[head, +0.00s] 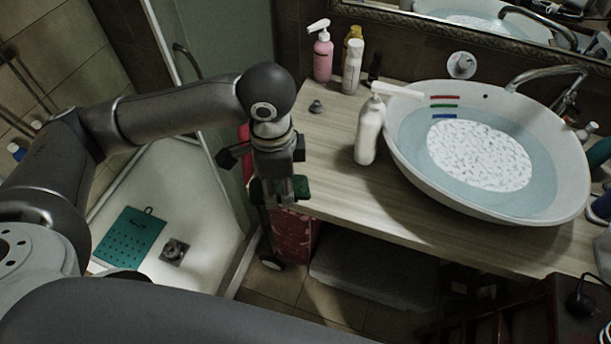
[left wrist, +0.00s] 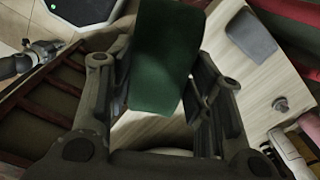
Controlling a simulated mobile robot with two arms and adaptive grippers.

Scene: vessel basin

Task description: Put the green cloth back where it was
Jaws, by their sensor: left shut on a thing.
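The dark green cloth (left wrist: 166,62) is held between the fingers of my left gripper (left wrist: 165,90) and fills the gap in the left wrist view. In the head view, little of the green cloth (head: 303,187) shows beside the fingers of my left gripper (head: 282,188). This gripper points down near the left front edge of the wooden counter (head: 340,190). Whether the cloth touches the counter edge, I cannot tell. My right gripper is not in view.
A white pump bottle (head: 368,135) stands between my left gripper and the basin (head: 435,185), which holds water. A pink bottle (head: 323,55) and a white bottle (head: 353,66) stand at the back. A small grey knob (head: 315,107) sits on the counter. A teal mat (head: 130,237) lies on the shower floor.

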